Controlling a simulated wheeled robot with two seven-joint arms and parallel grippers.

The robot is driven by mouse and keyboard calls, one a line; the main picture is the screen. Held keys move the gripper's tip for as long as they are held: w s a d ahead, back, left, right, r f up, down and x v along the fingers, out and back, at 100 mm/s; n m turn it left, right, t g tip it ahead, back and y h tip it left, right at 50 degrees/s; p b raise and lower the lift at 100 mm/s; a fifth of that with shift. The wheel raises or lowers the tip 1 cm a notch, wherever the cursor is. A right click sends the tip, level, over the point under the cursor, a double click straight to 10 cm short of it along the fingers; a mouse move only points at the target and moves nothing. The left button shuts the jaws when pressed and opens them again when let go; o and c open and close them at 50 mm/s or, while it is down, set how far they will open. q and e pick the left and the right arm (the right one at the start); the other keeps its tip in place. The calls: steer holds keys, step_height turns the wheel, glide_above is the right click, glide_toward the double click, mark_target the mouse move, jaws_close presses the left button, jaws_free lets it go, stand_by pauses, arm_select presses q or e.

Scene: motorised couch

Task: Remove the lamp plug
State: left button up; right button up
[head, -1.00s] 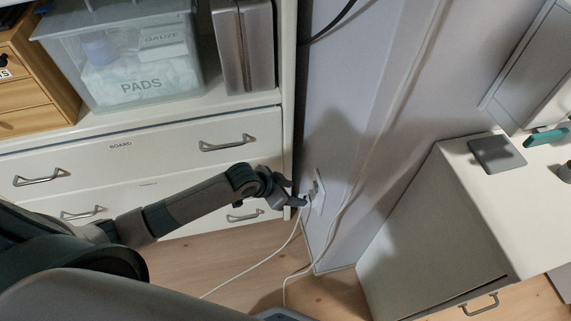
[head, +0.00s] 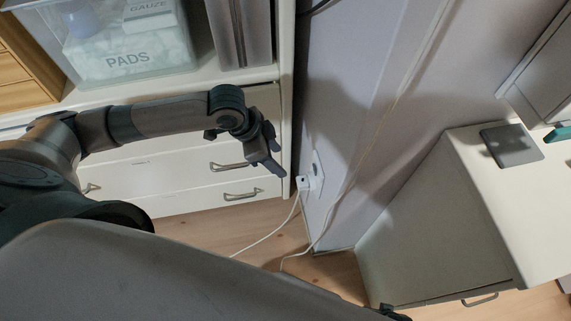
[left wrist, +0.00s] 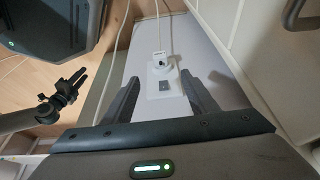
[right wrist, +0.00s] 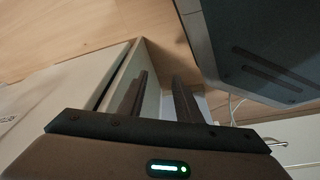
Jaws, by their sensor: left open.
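The white lamp plug (head: 303,183) sits at the wall outlet (head: 318,168), with its white cord hanging to the floor. In the left wrist view the plug (left wrist: 160,57) is at the far end of the outlet plate (left wrist: 165,91), and a grey socket face shows nearer to me. My left gripper (head: 272,167) is open and empty, up and left of the plug and apart from it. In its wrist view its fingers (left wrist: 160,79) stand either side of the plate. My right gripper (right wrist: 160,75) is open and empty, low over the floor.
A white drawer unit (head: 190,178) with metal handles stands left of the outlet, under a clear bin (head: 135,45). A white cabinet (head: 430,225) stands on the right. A second white cord (head: 345,195) runs down the wall. Wood floor (head: 265,230) lies between.

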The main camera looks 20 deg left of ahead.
mark_target(299, 181)
arm_select(q)
steer(key=b+x, duration=0.1)
steer(key=x, duration=1.5)
steer(key=shift+d+r, duration=0.1)
steer(key=shift+w+d+f, duration=0.15)
steer(key=shift+d+f, duration=0.05)
steer(key=shift+f, duration=0.45)
arm_select(e)
steer(key=shift+w+a+r, duration=0.1)
steer(key=shift+w+r, duration=0.15)
steer(key=shift+r, duration=0.35)
steer(key=shift+w+a+r, duration=0.1)
steer(key=shift+w+r, duration=0.1)
steer(key=shift+r, duration=0.4)
steer(key=shift+w+a+r, duration=0.1)
steer(key=shift+w+r, duration=0.15)
steer(key=shift+r, duration=0.35)
arm_select(q)
steer(key=c, duration=1.2)
steer(key=shift+o, duration=1.2)
steer(key=shift+c, duration=0.8)
arm_select(e)
steer(key=shift+s+d+f, duration=0.15)
steer(key=shift+s, duration=0.15)
